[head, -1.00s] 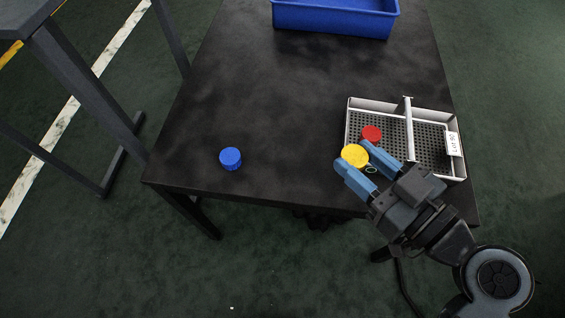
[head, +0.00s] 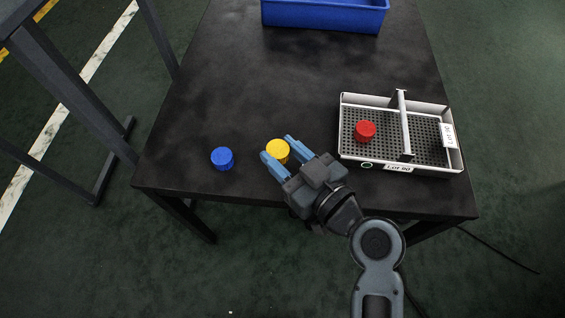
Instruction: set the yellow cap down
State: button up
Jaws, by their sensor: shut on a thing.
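The yellow cap (head: 278,150) is held between the blue fingertips of my gripper (head: 276,153), over the front middle part of the black table (head: 240,85). My gripper is shut on it. I cannot tell whether the cap touches the tabletop or hangs just above it. A blue cap (head: 222,158) stands on the table a short way to the left of my gripper. A red cap (head: 364,131) sits in the left compartment of the white-rimmed tray, to the right.
The perforated tray (head: 367,98) has a divider (head: 404,125) and "Lot" labels (head: 397,168). A blue bin (head: 325,15) stands at the table's back. A dark metal frame (head: 75,90) is at the left. The table's middle is clear.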

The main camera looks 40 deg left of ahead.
jog(key=shift+a+f+b, duration=0.15)
jog(key=shift+f+b, duration=0.65)
jog(key=shift+f, duration=1.1)
jog(key=shift+f+b, duration=0.25)
jog(key=shift+b, duration=0.05)
jog(key=o, duration=1)
jog(key=shift+r, duration=0.1)
jog(key=shift+r+p, duration=0.1)
jog(key=shift+p, duration=0.4)
